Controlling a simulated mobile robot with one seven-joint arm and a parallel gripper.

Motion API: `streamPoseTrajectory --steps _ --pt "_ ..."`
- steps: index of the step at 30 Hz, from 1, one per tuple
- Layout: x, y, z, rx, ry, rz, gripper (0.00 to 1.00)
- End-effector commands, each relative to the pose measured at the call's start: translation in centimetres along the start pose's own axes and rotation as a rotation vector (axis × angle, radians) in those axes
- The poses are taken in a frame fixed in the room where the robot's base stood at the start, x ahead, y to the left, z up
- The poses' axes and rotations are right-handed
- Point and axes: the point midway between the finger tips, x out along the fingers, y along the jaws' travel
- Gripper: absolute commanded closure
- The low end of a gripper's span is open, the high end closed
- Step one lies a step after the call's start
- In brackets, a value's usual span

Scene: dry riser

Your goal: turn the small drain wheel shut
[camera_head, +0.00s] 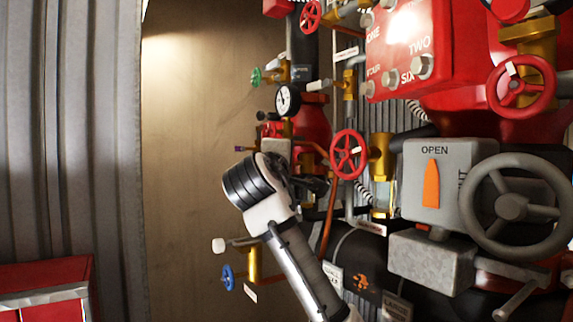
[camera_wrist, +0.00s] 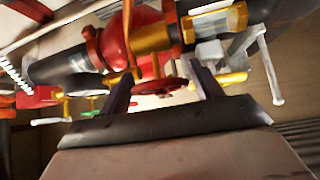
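Several handwheels are in view, and I cannot tell by label which is the drain wheel. In the head view a small blue wheel (camera_head: 228,277) sits on a brass valve at lower left, and a small green wheel (camera_head: 256,77) is higher up. A red wheel (camera_head: 348,154) stands just right of my gripper (camera_head: 316,185). In the wrist view my gripper (camera_wrist: 160,70) is open, its two dark fingers apart. A red wheel (camera_wrist: 165,86), seen nearly edge-on, shows between the fingers; whether they touch it is unclear.
A grey box marked OPEN (camera_head: 432,180) with an orange pointer and a large grey handwheel (camera_head: 516,203) stand at right. Another red wheel (camera_head: 521,86) is above. A pressure gauge (camera_head: 287,100) is near the pipes. The tan wall (camera_head: 205,110) at left is bare.

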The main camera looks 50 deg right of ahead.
Motion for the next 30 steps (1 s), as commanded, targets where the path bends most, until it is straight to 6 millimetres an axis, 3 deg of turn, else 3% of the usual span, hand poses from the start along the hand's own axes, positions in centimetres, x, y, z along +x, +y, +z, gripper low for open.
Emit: streamPoseTrajectory --steps 1,7,26,27,30 --pt "-0.01 0.01 -0.01 0.000 0.000 0.000 0.43" --pt "-0.03 0.01 -0.01 0.000 0.000 0.000 0.68" --pt "-0.03 0.02 -0.03 0.097 0.000 0.096 0.67" --pt "-0.03 0.02 -0.03 0.097 0.001 0.096 0.43" --pt "-0.03 0.02 -0.03 0.097 0.001 0.096 0.30"
